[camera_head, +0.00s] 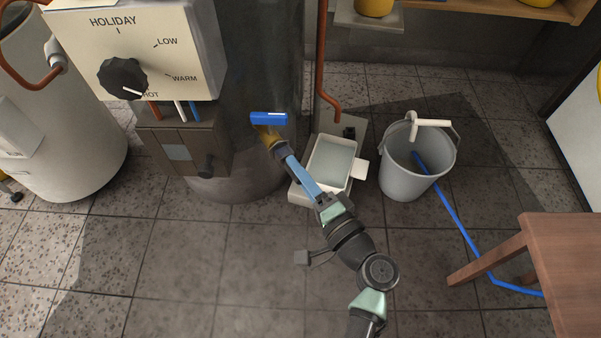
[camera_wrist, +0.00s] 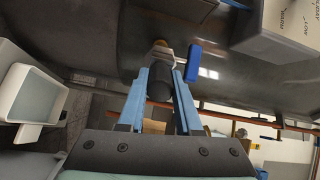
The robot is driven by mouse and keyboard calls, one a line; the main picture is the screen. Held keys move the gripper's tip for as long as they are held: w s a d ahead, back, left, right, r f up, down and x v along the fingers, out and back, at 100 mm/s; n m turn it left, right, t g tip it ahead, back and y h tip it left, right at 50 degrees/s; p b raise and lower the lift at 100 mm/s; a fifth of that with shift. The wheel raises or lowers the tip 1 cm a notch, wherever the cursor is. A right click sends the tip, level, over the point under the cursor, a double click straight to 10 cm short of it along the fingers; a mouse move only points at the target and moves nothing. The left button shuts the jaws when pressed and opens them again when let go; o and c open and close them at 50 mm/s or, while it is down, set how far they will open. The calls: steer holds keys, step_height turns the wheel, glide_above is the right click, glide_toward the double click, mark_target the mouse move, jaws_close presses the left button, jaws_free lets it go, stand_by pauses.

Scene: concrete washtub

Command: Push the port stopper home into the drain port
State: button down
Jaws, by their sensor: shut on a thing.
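The port stopper (camera_wrist: 160,84) is a dark cylinder between the two blue fingers of my gripper (camera_wrist: 161,80) in the wrist view. My gripper (camera_head: 287,158) is shut on it, and its fingers point up and left at the tank in the head view. The drain port (camera_wrist: 161,50) is a brass fitting on the tank, straight beyond the stopper's far end. It also shows in the head view (camera_head: 266,133), below a blue lever handle (camera_head: 268,118). The stopper is lined up with the port. I cannot tell how deep it sits, as the joint is partly hidden.
The dark tank (camera_head: 265,60) stands close ahead. A control box (camera_head: 150,45) with a dial is at upper left. A pale tray (camera_head: 331,162) with water sits right of my fingers. A grey bucket (camera_head: 408,180) with a blue hose and a wooden table (camera_head: 565,255) are farther right.

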steer(key=c, duration=0.5)
jaws_free()
steer(key=p+v, duration=0.5)
steer(key=v, duration=0.8)
steer(key=shift+a, duration=0.1)
